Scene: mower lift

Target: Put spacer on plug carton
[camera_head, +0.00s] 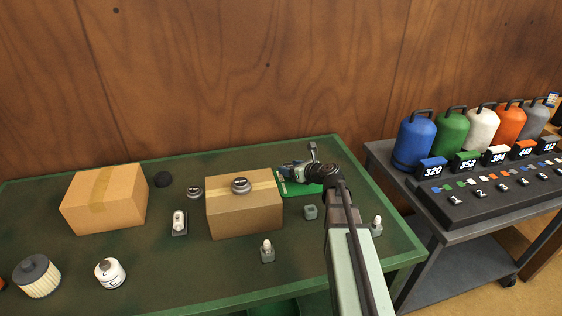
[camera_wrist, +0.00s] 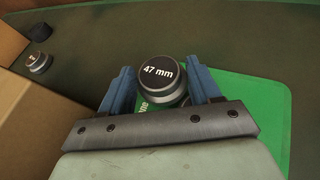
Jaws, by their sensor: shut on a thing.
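My gripper (camera_head: 292,172) is at the back right of the green table, over a green mat (camera_head: 290,188), just right of the nearer carton. In the wrist view its two blue fingers (camera_wrist: 163,88) are shut on a round black-topped spacer (camera_wrist: 163,72) marked 47 mm, with the green mat (camera_wrist: 255,100) below. I cannot tell whether the spacer touches the mat. The nearer brown carton (camera_head: 245,217) has a round metal disc (camera_head: 241,185) on top. Another brown carton (camera_head: 105,205) stands at the left. No label shows which is the plug carton.
A similar metal disc (camera_head: 194,191) and a black puck (camera_head: 163,180) lie between the cartons. Small plugs in holders (camera_head: 179,223) (camera_head: 267,252) (camera_head: 376,227) and a grey block (camera_head: 310,212) stand around the nearer carton. A filter (camera_head: 37,278) and a white canister (camera_head: 110,273) are front left.

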